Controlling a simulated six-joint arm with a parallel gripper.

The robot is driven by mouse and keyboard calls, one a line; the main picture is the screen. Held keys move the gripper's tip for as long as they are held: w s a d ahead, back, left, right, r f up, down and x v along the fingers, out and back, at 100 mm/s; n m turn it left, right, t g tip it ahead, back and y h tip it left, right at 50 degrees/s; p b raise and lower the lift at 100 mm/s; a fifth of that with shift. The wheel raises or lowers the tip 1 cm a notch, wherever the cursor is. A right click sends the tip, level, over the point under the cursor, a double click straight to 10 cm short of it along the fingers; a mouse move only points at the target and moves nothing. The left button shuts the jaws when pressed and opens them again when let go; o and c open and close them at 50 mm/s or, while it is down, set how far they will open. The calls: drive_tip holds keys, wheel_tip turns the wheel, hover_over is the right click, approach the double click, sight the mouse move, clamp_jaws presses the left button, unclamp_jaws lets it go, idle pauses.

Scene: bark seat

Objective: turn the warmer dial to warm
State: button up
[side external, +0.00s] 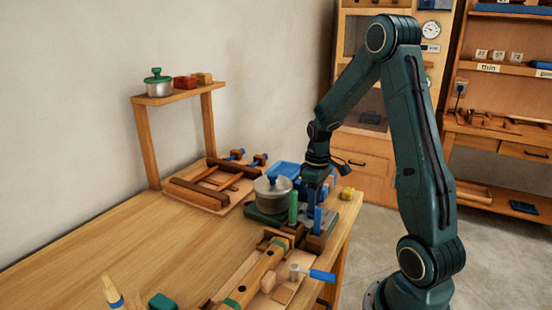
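The warmer appears to be the dark green base (258,214) on the bench, with a lidded metal pot (271,196) standing on it. The pot's lid has a blue knob. I cannot make out the dial or its setting; it may be hidden behind the upright handles or my gripper. My gripper (314,192) points down just right of the pot, over the right side of the base. Its fingers are small and dark here, and I cannot tell whether they are open or touching anything.
A green upright handle (293,207) and a blue one (317,220) stand in front of my gripper. A blue tray (286,169) lies behind the pot. A wooden clamp frame (262,275) is in front. The bench's left part (120,245) is clear.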

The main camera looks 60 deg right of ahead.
drive_tip(key=shift+f, duration=1.1)
clamp_jaws()
